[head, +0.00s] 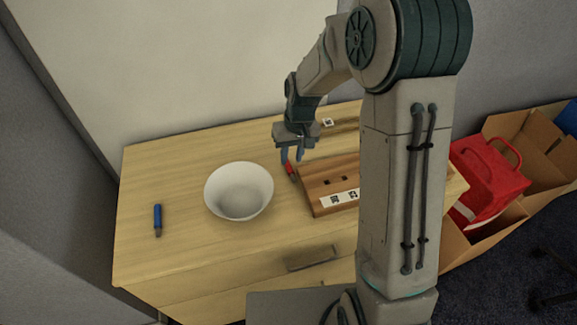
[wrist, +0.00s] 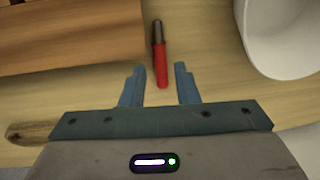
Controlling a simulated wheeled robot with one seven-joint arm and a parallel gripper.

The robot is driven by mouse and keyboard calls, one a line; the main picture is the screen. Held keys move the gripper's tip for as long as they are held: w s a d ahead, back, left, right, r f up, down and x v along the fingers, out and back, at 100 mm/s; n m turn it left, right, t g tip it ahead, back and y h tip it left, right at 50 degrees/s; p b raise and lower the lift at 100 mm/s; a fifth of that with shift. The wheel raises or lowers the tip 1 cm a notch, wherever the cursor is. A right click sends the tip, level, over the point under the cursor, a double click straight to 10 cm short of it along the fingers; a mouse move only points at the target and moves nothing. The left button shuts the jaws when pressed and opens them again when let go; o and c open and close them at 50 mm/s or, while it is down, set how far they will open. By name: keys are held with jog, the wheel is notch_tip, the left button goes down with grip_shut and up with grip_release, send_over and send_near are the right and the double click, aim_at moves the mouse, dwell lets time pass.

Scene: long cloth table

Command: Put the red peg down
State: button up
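The red peg (wrist: 161,62) has a red body and a dark grey end. In the wrist view it lies between and ahead of my fingertips, with a gap on each side. My gripper (wrist: 160,68) is open and not touching it. In the head view the red peg (head: 291,170) shows just below my gripper (head: 292,157), beside the left edge of the wooden block. It appears to rest on the table, partly hidden by a finger.
A wooden block (head: 315,198) with dark holes and printed labels is right of the peg, partly hidden by my arm. A white bowl (head: 240,203) stands to the left. A blue peg (head: 157,219) lies farther left on the wooden table (head: 180,175). The left tabletop is mostly clear.

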aim_at(289, 166)
jog(key=shift+a+f, duration=0.15)
jog(key=shift+f, duration=0.75)
jog(key=shift+a+f, duration=0.1)
jog(key=shift+f, duration=0.8)
grip_shut()
jog(key=shift+r, duration=0.15)
